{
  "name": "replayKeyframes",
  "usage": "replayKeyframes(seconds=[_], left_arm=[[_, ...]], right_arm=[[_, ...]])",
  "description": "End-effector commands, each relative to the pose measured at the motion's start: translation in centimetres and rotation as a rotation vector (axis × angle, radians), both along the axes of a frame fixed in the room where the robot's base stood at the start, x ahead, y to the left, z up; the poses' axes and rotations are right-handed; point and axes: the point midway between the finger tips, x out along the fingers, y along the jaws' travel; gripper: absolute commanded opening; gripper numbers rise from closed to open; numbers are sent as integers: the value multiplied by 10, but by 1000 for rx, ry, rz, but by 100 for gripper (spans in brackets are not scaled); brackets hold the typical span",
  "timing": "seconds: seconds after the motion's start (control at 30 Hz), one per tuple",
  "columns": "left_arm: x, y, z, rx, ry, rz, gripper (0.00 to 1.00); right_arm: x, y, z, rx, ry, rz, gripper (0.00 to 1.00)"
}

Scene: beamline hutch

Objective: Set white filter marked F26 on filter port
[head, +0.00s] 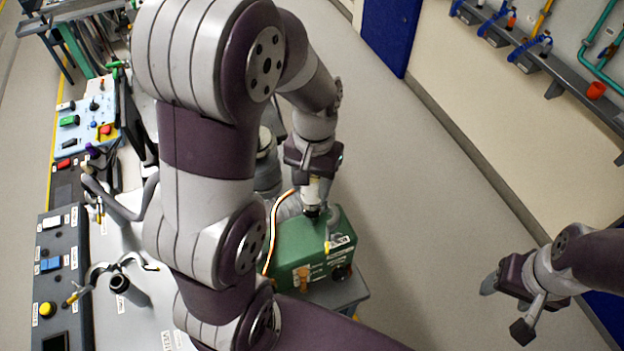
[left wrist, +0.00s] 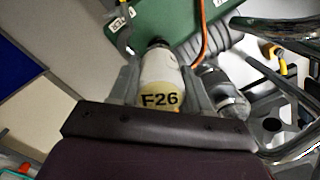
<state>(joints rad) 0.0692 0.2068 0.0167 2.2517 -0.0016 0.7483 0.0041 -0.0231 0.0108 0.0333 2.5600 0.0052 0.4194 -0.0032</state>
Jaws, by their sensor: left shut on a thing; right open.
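The white filter marked F26 (left wrist: 160,85) is between the fingers of my left gripper (left wrist: 165,88), which is shut on it. In the head view my left gripper (head: 315,183) points down at the top of a green box (head: 300,238), with the pale filter (head: 314,191) showing below it. The filter's dark lower end is at or just above a dark fitting on the box. I cannot tell whether they touch. The port itself is mostly hidden. My right gripper (head: 510,305) is open and empty at the lower right, away from the box.
The green box stands on a grey stand (head: 345,292). An orange cable (head: 272,232) runs beside the filter. A control panel (head: 62,275) and a light worktop with a dark cylinder (head: 128,288) are at the left. Open floor (head: 420,200) lies to the right.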

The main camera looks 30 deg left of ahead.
Motion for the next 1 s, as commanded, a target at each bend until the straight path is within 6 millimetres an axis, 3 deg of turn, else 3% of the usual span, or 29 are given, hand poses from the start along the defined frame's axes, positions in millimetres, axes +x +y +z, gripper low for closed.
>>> replayKeyframes(seconds=[1.0], left_arm=[[-1,-1,-10,0,0,0,11]], right_arm=[[0,0,-3,0,0,0,62]])
